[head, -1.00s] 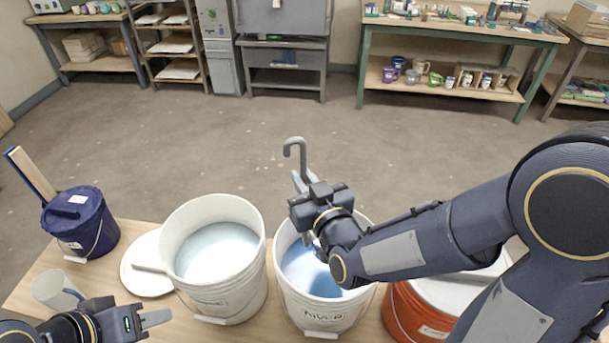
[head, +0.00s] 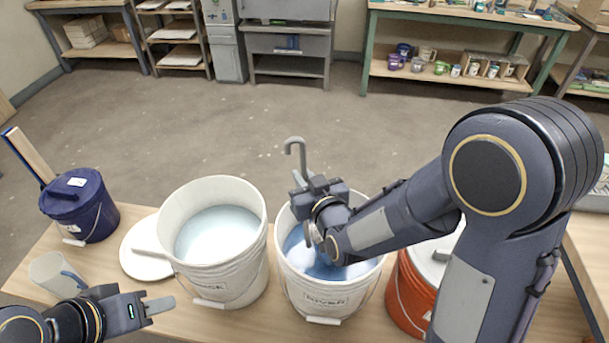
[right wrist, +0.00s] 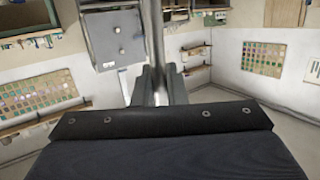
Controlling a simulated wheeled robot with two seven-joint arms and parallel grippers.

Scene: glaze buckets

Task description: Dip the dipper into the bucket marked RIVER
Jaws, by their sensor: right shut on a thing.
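The white bucket marked RIVER (head: 325,300) stands on the table's front, with blue liquid inside. My right gripper (head: 305,185) is over this bucket, shut on the grey dipper (head: 302,155), whose hooked handle end points up. The dipper's lower part is hidden behind the gripper and inside the bucket, so I cannot tell how deep it is in the liquid. The right wrist view shows the dipper's shaft (right wrist: 153,40) between the fingers. My left gripper (head: 160,306) is at the lower left, empty, its fingers seen side-on.
A second white bucket (head: 222,285) with pale liquid stands just left. Further left are a white lid (head: 145,262), a clear jug (head: 52,275) and a dark blue lidded bucket (head: 85,210). An orange bucket (head: 408,290) stands close on the right, partly behind my right arm.

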